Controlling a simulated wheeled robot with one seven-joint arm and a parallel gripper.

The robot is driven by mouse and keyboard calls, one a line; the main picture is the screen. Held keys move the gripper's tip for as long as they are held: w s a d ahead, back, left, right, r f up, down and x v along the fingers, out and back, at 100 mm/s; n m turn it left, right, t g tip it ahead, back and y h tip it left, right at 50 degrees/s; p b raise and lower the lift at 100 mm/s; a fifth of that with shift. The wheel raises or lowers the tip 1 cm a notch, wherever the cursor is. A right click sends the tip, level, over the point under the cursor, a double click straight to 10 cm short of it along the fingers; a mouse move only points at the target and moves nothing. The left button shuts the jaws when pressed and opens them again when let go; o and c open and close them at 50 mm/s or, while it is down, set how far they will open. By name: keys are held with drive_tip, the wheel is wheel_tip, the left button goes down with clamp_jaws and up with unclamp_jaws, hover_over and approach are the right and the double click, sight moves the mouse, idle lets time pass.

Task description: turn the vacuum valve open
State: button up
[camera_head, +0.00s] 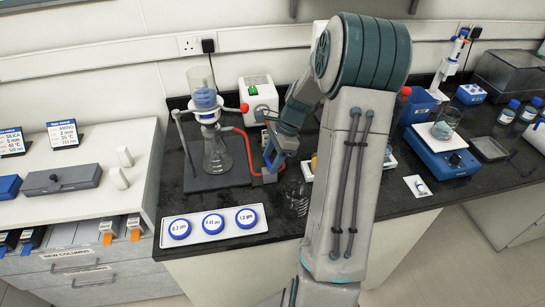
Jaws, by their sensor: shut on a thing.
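The vacuum valve (257,177) is a small dark piece low on the red hose line, right of the filter flask (217,158). My gripper (270,170) points down at the valve from the right and is shut on it. The jaws hide most of the valve, so its handle angle cannot be told. Red hose (248,150) runs from the flask's side to the valve, and more red hose shows beside my gripper. A glass funnel (203,95) with blue contents stands upright on the flask.
A white pump box (259,97) with a green switch stands behind the valve. A white tray (190,239) with blue-rimmed filter discs lies in front.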

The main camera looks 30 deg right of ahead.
drive_tip(key=n+g, duration=0.1)
drive_tip(key=n, duration=0.3)
drive_tip(key=shift+w+g+p, duration=0.2)
drive_tip(key=shift+g+p, duration=0.1)
drive_tip(key=shift+g, duration=0.1)
drive_tip(key=n, duration=0.2)
drive_tip(key=n+g+h, duration=0.1)
drive_tip(key=n, duration=0.2)
drive_tip(key=shift+w+g, duration=0.15)
drive_tip(key=shift+g, duration=0.15)
drive_tip(key=n, duration=0.1)
drive_tip(key=n+g+h, duration=0.1)
drive_tip(key=n, duration=0.1)
drive_tip(key=shift+w+a+n, duration=0.15)
drive_tip(key=shift+n, duration=0.15)
drive_tip(key=shift+a+n+g+h, duration=0.15)
drive_tip(key=shift+n+h, duration=0.2)
drive_tip(key=shift+n, duration=0.65)
drive_tip(key=shift+n+g+h, duration=0.15)
drive_tip(key=shift+n+h, duration=0.2)
drive_tip(key=shift+n, duration=0.65)
drive_tip(key=o, duration=1)
drive_tip(key=b+v, duration=0.1)
drive_tip(key=v, duration=1.2)
drive_tip(key=shift+w+r+b, duration=0.2)
drive_tip(key=shift+r+b, duration=0.15)
